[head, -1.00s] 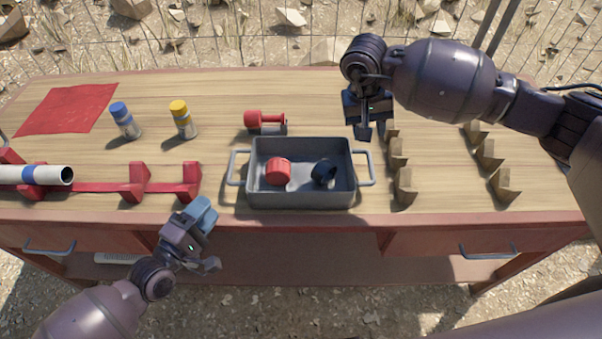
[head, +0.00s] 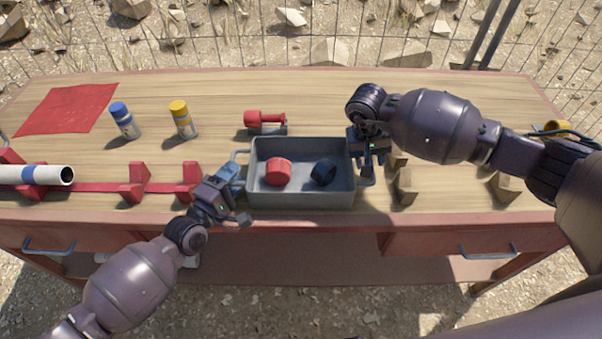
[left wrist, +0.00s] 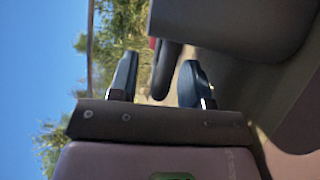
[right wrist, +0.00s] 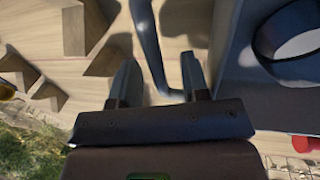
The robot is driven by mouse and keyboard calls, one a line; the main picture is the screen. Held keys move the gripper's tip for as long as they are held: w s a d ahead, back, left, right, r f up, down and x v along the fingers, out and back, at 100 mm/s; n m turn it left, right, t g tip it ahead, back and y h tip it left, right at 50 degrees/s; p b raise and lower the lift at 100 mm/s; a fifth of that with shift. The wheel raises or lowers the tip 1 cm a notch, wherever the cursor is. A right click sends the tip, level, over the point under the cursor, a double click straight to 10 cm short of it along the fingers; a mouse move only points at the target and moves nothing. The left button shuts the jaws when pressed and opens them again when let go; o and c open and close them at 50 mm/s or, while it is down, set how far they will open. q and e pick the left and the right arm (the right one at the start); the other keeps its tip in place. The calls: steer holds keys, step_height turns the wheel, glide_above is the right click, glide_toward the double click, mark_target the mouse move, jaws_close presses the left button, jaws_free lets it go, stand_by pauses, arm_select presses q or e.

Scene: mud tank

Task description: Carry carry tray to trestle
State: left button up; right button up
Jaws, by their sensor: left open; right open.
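The grey carry tray (head: 300,200) sits on the wooden table, with a red round piece (head: 278,171) and a dark ring-shaped piece (head: 323,171) inside. My left gripper (head: 238,182) is open at the tray's left handle (head: 238,156). In the left wrist view a dark handle bar (left wrist: 166,68) lies between the two open fingers. My right gripper (head: 366,168) is open at the tray's right end. In the right wrist view the right handle (right wrist: 152,50) runs between the open fingers, with the tray wall (right wrist: 228,60) beside it. No trestle can be made out for certain.
A red and grey fitting (head: 265,121) lies behind the tray. Blue-capped (head: 125,121) and yellow-capped (head: 183,119) cans stand at back left. A white pipe (head: 50,175) rests in red supports (head: 134,182). Wooden wedge blocks (head: 405,186) stand to the right. The table's back right is clear.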

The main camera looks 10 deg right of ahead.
arm_select(q)
steer(key=shift+w+d, duration=0.2)
steer(key=shift+w, duration=0.05)
arm_select(e)
steer(key=shift+f, duration=0.3)
arm_select(q)
jaws_close()
arm_select(e)
jaws_close()
